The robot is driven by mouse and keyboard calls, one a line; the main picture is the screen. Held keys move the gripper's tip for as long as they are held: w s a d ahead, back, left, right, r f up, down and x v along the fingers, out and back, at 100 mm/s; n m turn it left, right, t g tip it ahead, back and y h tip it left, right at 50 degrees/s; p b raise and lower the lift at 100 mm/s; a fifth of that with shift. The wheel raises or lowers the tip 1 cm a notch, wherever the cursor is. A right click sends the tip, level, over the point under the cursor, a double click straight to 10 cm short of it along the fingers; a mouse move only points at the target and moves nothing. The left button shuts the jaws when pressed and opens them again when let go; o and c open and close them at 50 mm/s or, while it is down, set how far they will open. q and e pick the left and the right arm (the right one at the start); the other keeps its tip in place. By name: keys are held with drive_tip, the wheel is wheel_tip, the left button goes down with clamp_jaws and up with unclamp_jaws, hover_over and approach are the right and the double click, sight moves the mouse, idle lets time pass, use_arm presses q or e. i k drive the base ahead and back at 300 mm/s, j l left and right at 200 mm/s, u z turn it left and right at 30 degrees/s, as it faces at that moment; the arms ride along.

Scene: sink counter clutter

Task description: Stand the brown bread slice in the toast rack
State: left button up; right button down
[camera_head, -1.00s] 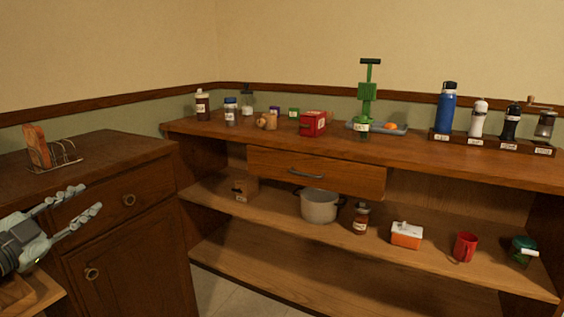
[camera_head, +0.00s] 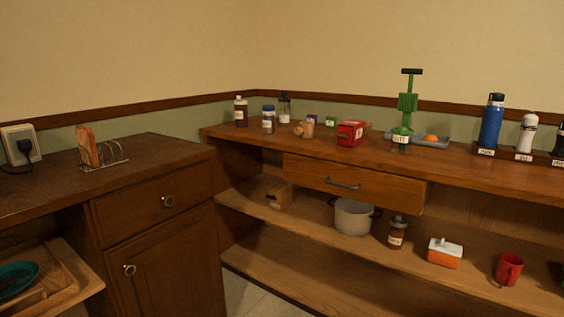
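The brown bread slice (camera_head: 86,144) stands upright at the left end of the wire toast rack (camera_head: 118,162). The rack sits on the dark wooden counter (camera_head: 150,150) at the left. The slice looks to be between the rack's wires, though its lower edge is partly hidden. The rack's other slots look empty. Neither of my grippers shows in the head view now.
An open drawer (camera_head: 65,280) holding a teal dish (camera_head: 16,278) juts out at lower left. The shelf unit (camera_head: 300,145) carries jars, a red box (camera_head: 350,133) and a green press (camera_head: 405,110).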

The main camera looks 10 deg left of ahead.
sight(105, 163)
drive_tip(key=k+j, duration=0.25)
drive_tip(key=u, duration=0.4)
drive_tip(key=j+u, duration=0.15)
drive_tip(key=u, duration=0.25)
drive_tip(key=k+j+u, duration=0.1)
drive_tip(key=u, duration=0.7)
